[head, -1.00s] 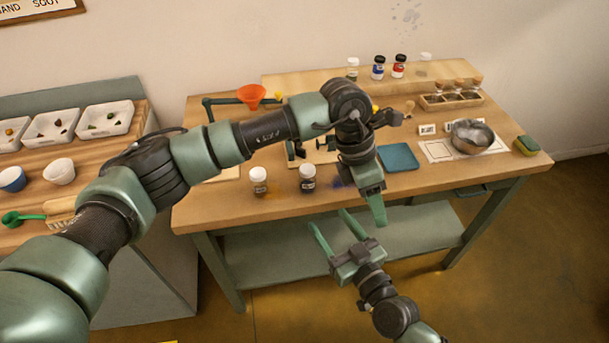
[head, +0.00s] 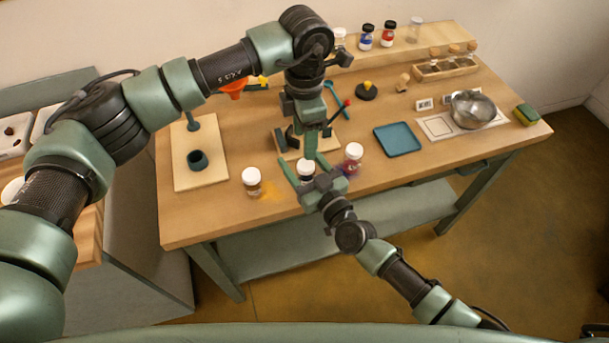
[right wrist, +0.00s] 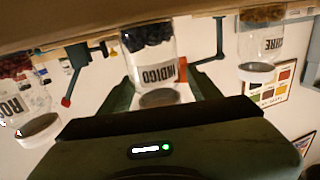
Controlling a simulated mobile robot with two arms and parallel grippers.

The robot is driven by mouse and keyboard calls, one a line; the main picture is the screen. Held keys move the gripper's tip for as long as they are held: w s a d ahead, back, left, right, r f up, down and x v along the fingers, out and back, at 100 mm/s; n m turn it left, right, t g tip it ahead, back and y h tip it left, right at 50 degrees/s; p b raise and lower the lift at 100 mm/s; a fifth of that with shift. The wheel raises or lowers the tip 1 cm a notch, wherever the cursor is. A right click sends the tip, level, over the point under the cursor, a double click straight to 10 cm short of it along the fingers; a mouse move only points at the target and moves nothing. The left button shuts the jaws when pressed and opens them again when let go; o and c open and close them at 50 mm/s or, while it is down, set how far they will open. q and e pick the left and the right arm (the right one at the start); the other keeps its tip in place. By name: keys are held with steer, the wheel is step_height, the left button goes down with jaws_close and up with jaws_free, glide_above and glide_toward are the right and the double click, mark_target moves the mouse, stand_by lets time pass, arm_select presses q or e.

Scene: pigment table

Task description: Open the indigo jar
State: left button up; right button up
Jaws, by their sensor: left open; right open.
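The indigo jar (head: 305,171), a clear jar with a white lid and dark contents, stands near the table's front edge. Its INDIGO label (right wrist: 158,75) shows in the right wrist view, where the picture is upside down. My right gripper (head: 309,174) is open at the front of the table, with its fingers on either side of the jar. Whether they touch the glass is unclear. My left gripper (head: 310,150) is open and points down just above and behind the jar's lid; its fingers overlap in the head view. The lid is on the jar.
The ochre jar (head: 252,182) stands to the left and a red-filled jar (head: 352,158) close to the right. A blue tray (head: 397,139), metal bowl (head: 472,108) and sponge (head: 525,115) lie further right.

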steer(key=shift+w+a, duration=0.15)
steer(key=shift+w, duration=0.2)
steer(key=shift+s+r, duration=0.1)
steer(key=shift+s, duration=0.05)
jaws_close()
stand_by(1.1)
